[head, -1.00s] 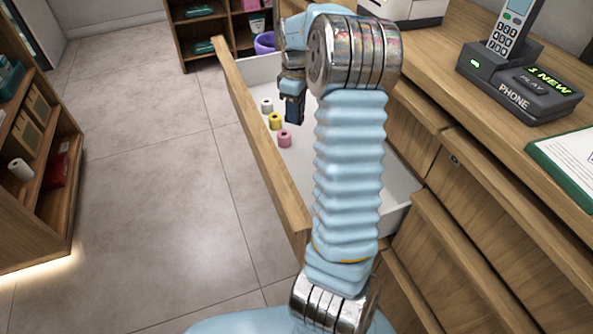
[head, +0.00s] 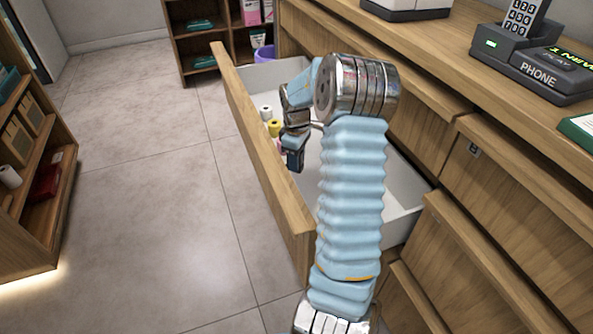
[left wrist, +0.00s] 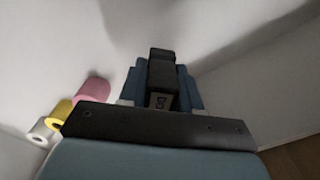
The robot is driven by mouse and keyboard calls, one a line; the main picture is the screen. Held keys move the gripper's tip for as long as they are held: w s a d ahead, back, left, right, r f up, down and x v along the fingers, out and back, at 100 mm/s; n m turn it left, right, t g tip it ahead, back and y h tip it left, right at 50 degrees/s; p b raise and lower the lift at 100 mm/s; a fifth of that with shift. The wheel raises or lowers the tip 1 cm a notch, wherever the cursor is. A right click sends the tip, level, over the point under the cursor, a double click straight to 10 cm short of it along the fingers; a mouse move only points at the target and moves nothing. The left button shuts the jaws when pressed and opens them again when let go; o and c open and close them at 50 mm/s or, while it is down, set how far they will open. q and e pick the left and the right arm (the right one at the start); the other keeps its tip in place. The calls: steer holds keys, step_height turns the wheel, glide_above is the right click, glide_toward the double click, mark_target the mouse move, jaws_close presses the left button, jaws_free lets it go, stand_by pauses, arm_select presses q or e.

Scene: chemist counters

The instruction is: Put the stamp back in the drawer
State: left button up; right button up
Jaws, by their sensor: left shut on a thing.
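My left gripper (head: 295,158) hangs over the open drawer (head: 262,150), inside its front wall. In the left wrist view the gripper (left wrist: 161,88) is shut on a small dark block, the stamp (left wrist: 161,70), which sits between its blue fingers. The pale drawer floor lies beyond it; I cannot tell whether the stamp touches it. In the head view I cannot make out the stamp apart from the dark fingertips. My right gripper is not in view.
The drawer's near end looks clear. A phone (head: 540,72) stands on the counter. Shelves (head: 40,170) stand at left.

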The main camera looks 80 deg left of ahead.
arm_select(q)
step_height(320, 180, down, 4)
steer(key=shift+r, duration=0.2)
steer(key=shift+f+b, duration=0.15)
steer(key=shift+b, duration=0.2)
steer(key=o, duration=0.9)
steer(key=shift+c, duration=0.2)
steer(key=shift+r, duration=0.4)
step_height(320, 180, up, 12)
steer(key=shift+f+p, duration=0.2)
steer(key=shift+p, duration=0.8)
